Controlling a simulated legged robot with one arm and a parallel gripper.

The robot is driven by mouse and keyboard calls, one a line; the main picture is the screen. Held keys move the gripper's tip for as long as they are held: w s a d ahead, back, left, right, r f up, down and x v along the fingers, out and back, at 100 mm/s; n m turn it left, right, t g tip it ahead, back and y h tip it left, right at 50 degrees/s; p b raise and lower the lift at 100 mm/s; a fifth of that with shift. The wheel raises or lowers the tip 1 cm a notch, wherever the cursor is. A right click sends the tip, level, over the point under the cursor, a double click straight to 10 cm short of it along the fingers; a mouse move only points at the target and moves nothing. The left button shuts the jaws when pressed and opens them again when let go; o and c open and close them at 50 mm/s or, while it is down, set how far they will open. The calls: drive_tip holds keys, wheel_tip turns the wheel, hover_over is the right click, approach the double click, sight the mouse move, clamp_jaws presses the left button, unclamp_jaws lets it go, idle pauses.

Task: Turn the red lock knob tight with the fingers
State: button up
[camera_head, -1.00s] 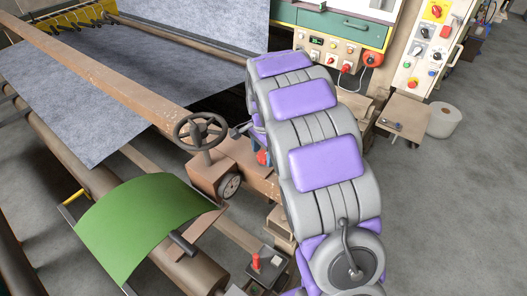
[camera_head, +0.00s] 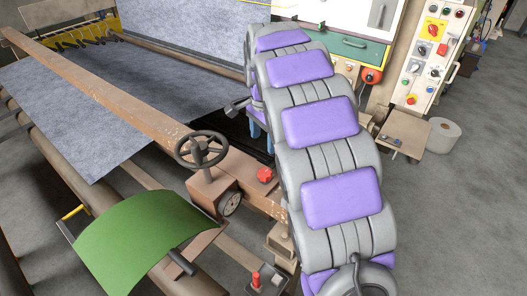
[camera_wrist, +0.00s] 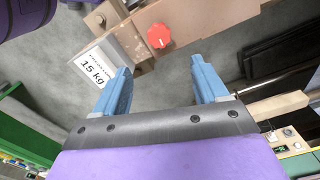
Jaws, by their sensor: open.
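The red lock knob (camera_head: 265,175) sits on the brown beam carriage, right of the dark handwheel (camera_head: 201,150). It is fully visible in the head view. In the wrist view the knob (camera_wrist: 158,36) shows with a pale mark on its face, ahead of my gripper (camera_wrist: 163,76). The two blue fingers are spread wide with nothing between them. The knob lies beyond the fingertips, roughly centred between them, and is not touched. In the head view my gripper (camera_head: 257,124) is mostly hidden behind my arm, above the knob in the picture.
A "15 kg" plate (camera_wrist: 92,72) is left of the knob in the wrist view. A green curved panel (camera_head: 140,240) and a red-topped lever (camera_head: 256,278) stand nearer. Grey felt (camera_head: 110,95) spreads behind the beam. Open floor (camera_head: 450,220) lies right.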

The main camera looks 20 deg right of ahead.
drive_tip(key=shift+r, duration=1.9)
drive_tip(key=s+a+f+n+b, duration=0.1)
drive_tip(key=s+f+n+b, duration=0.2)
drive_tip(key=s, duration=1)
drive_tip(key=s+a+f+n+g+b, duration=0.1)
drive_tip(key=s+f+n, duration=0.5)
drive_tip(key=s, duration=0.6)
drive_tip(key=s+a+f+n+b, duration=0.3)
drive_tip(key=s+f, duration=0.4)
drive_tip(key=s, duration=0.6)
drive_tip(key=shift+s+n+g+b, duration=0.4)
drive_tip(key=shift+n+b, duration=0.4)
drive_tip(key=shift+n, duration=0.3)
drive_tip(key=shift+w, duration=0.1)
drive_tip(key=shift+c, duration=0.3)
